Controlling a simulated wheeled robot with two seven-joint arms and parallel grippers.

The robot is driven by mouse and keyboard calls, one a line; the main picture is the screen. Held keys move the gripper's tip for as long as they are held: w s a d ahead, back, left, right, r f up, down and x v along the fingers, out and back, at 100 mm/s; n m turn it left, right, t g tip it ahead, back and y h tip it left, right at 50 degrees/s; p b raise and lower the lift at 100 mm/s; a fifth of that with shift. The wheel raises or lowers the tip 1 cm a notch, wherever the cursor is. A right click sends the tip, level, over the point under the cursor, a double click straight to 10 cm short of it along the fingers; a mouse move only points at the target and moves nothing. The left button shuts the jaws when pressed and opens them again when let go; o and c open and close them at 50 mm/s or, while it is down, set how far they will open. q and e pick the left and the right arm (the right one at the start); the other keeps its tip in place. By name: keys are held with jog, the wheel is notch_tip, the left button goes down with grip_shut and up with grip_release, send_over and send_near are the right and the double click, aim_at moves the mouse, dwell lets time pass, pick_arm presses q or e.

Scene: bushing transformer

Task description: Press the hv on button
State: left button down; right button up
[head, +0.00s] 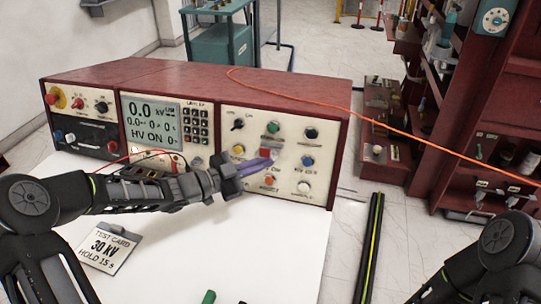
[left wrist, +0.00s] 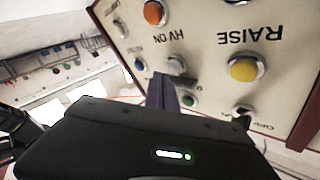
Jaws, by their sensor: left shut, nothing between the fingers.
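The HV ON label (left wrist: 170,38) shows upside down on the cream control panel in the left wrist view. By the same layout as the RAISE label, it belongs to the grey-ringed button (left wrist: 176,66) beside it, partly behind my fingers. In the head view this red button (head: 264,152) is in the middle row, between a yellow and a blue button. My left gripper (head: 268,162) is shut and empty, its purple fingertips at or just in front of this button; contact cannot be told. It also shows in the left wrist view (left wrist: 163,88). My right gripper is out of view.
An orange button (head: 269,180) sits just below and a yellow button (head: 238,149) to the left. The display (head: 151,121) reads 0.0 kV and "HV ON 0". A test card (head: 108,248) lies on the white table.

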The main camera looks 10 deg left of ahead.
pick_arm(q)
jog(key=shift+s, duration=0.15)
jog(key=s+p, duration=0.1)
jog(key=s, duration=0.1)
jog(key=s+r, duration=0.1)
jog(key=s, duration=0.1)
jog(key=shift+s+a+r+p, duration=0.1)
jog(key=shift+s+a+p, duration=0.05)
jog(key=shift+s+p, duration=0.25)
dwell(1.5)
